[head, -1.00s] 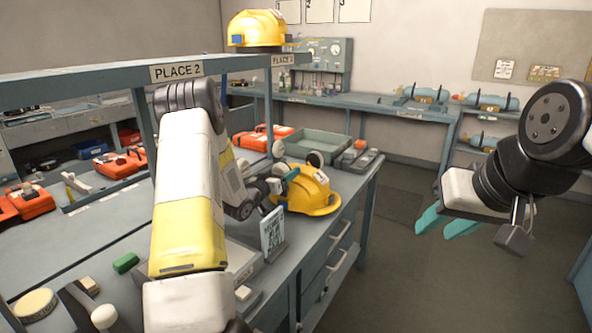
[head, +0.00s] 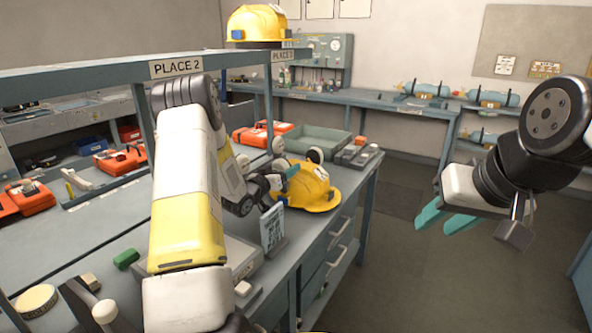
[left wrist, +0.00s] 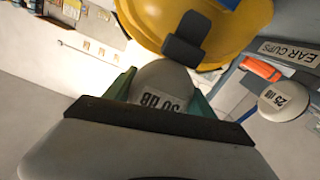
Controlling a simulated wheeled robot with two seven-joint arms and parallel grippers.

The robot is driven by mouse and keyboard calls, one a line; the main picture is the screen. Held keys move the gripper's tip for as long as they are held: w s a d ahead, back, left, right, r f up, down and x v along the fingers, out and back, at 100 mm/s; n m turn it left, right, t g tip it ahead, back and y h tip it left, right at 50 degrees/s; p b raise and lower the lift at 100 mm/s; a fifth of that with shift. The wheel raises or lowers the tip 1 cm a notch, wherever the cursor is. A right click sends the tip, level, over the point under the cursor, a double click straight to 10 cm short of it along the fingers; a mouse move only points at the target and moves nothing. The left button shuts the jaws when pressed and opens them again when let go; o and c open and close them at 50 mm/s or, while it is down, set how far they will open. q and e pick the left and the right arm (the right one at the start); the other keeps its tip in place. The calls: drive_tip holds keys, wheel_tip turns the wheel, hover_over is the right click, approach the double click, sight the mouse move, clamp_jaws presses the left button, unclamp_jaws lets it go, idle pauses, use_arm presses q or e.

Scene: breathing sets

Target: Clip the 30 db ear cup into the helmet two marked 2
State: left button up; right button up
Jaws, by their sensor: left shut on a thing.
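The yellow helmet (head: 318,190) sits on the bench near its right edge; I cannot read a number on it. In the left wrist view the helmet (left wrist: 232,38) is close ahead, with a dark clip piece (left wrist: 187,40) at its rim. My left gripper (head: 283,178) is beside the helmet and is shut on the grey 30 dB ear cup (left wrist: 165,82). The cup is right at the dark piece; I cannot tell whether they touch. My right gripper (head: 446,220) hangs empty over the floor, its teal fingers apart.
Another yellow helmet (head: 258,25) stands on the shelf above. A 25 dB ear cup (left wrist: 284,101) lies near the ear cups label (left wrist: 290,53). A green tray (head: 318,143), orange cases (head: 262,133) and a small sign stand (head: 272,228) are around the bench helmet.

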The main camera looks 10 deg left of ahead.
use_arm(q)
drive_tip(key=shift+f, duration=1.75)
idle(0.3)
drive_tip(key=o, duration=1.5)
drive_tip(key=shift+a+f, duration=0.1)
drive_tip(key=v, duration=0.7)
drive_tip(key=shift+s+a, duration=0.1)
drive_tip(key=shift+s, duration=0.3)
